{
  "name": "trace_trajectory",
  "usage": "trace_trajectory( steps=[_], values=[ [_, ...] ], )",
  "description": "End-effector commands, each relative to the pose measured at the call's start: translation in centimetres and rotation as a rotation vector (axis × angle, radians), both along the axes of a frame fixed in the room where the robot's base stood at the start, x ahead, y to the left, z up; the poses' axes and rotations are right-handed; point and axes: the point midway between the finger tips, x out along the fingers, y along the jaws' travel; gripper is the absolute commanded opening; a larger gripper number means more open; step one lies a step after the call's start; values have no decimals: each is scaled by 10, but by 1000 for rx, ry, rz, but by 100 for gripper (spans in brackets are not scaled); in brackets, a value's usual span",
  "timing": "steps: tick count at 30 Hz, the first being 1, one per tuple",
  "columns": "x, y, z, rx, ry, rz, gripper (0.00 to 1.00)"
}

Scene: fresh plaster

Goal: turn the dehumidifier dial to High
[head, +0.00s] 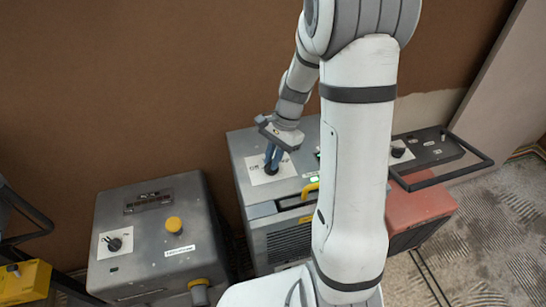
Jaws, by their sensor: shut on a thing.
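A grey machine with a vented front (288,240) stands in the middle, and I take it to be the dehumidifier. On its top is a white dial plate (258,178) with small dark marks too small to read. My gripper (272,160) points down at this plate, and its blue fingers are shut on the dial there. The fingers hide most of the dial, so its pointer setting cannot be told. A small green light (314,179) shows on the machine's top beside my arm. My arm hides the machine's right part.
A second grey box (145,235) at left has its own dial (113,244) and a yellow knob (174,224). A red machine (425,207) with a black handle and another dial (400,150) is at right. A brown wall stands close behind. Open floor lies at right.

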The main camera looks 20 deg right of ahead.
Motion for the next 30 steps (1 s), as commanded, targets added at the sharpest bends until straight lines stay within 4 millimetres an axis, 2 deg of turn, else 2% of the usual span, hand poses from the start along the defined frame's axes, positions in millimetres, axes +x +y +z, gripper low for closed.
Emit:
trace_trajectory(
  steps=[14, 15, 22, 30],
  values=[
    [1, 0, 1, 1, -3, -16, 0],
    [1, 0, 1, 0, -2, -16, 15],
    [0, 0, 0, 0, -2, -15, 34],
    [0, -1, 1, 0, -2, -15, 35]
  ],
)
